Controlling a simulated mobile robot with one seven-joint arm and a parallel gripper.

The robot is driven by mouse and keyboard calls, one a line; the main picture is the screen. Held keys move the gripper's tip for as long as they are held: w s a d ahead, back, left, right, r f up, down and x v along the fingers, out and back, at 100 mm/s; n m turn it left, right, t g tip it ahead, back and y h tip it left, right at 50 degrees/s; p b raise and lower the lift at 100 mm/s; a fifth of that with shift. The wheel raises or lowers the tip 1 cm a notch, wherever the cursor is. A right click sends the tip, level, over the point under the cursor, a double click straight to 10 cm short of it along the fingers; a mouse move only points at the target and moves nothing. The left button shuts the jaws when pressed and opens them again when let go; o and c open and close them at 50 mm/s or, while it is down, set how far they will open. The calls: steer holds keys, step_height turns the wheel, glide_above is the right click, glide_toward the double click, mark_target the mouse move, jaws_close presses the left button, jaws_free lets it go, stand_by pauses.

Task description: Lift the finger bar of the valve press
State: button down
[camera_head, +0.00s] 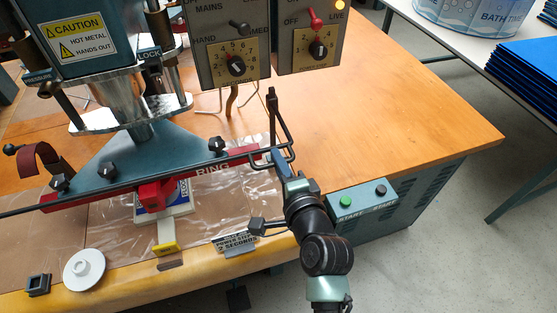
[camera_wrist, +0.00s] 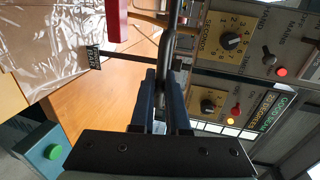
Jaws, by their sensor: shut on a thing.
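The valve press, with its teal head (camera_head: 135,160) and red bar marked RING (camera_head: 212,167), stands at the left in the head view. A thin black finger bar (camera_head: 25,209) runs along the front of the press, with a bent wire loop near its right end. My gripper (camera_head: 278,157) is at this right end, beyond the red bar. In the wrist view, my gripper (camera_wrist: 163,85) has its two fingers closed around the dark bar (camera_wrist: 172,35), which passes between them. The exact contact is partly hidden by the fingers.
Two control boxes with dials (camera_head: 235,62) hang just behind my gripper. A start-button box (camera_head: 362,197) sits at the table's front edge beside my arm. Clear film and a white disc (camera_head: 84,268) lie on the table (camera_head: 420,115). The table's right side is clear.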

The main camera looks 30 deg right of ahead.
steer(key=c, duration=0.9)
jaws_free()
steer(key=shift+s, duration=0.1)
steer(key=b+v, duration=0.1)
steer(key=v, duration=1.1)
steer(key=shift+s+a, duration=0.1)
steer(key=shift+s, duration=0.3)
